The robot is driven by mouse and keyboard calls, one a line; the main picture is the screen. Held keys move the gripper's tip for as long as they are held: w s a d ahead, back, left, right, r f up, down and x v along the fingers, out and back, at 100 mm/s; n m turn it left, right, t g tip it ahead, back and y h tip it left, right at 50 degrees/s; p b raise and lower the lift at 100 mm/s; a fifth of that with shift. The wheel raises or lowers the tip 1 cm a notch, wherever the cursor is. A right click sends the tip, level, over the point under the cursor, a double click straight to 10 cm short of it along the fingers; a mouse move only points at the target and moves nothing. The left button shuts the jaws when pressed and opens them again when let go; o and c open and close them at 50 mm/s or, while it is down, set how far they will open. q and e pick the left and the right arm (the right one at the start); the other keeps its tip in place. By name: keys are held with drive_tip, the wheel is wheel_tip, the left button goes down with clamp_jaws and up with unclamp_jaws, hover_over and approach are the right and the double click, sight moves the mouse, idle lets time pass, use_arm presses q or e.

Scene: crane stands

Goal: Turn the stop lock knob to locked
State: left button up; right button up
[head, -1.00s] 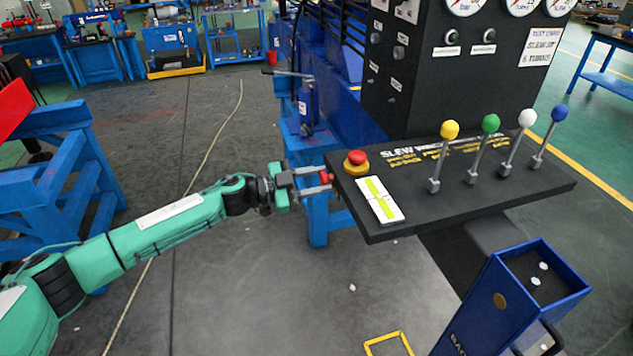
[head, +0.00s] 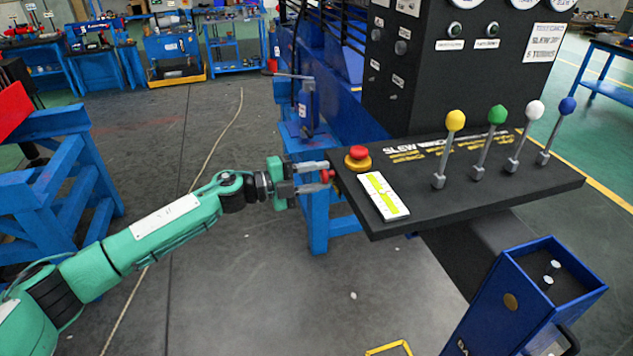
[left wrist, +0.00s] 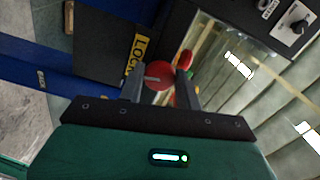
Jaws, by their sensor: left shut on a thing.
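The stop lock knob (left wrist: 158,76) is red and round with a pale pointer mark, at the console's left end beside a yellow label reading LOCK (left wrist: 137,52). In the head view a little of its red (head: 325,177) shows between the fingers. My left gripper (head: 323,177) reaches in from the left. In the left wrist view its two grey fingers (left wrist: 160,86) stand on either side of the knob, shut on it. The pointer mark lies roughly across the line of the fingers' reach. My right gripper is in neither view.
A red mushroom button on a yellow base (head: 357,158) sits on the black console (head: 450,205) close to my left gripper. A white and yellow-green plate (head: 383,196) and several ball-topped levers stand further right. A blue box (head: 500,310) is below.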

use_arm(q)
drive_tip(key=shift+m+b, duration=0.55)
drive_tip(key=shift+m, duration=0.65)
drive_tip(key=o, duration=1)
drive_tip(key=shift+a, duration=0.1)
drive_tip(key=shift+b+v, duration=2.15)
drive_tip(key=shift+v, duration=4.7)
drive_tip(key=shift+s, duration=0.1)
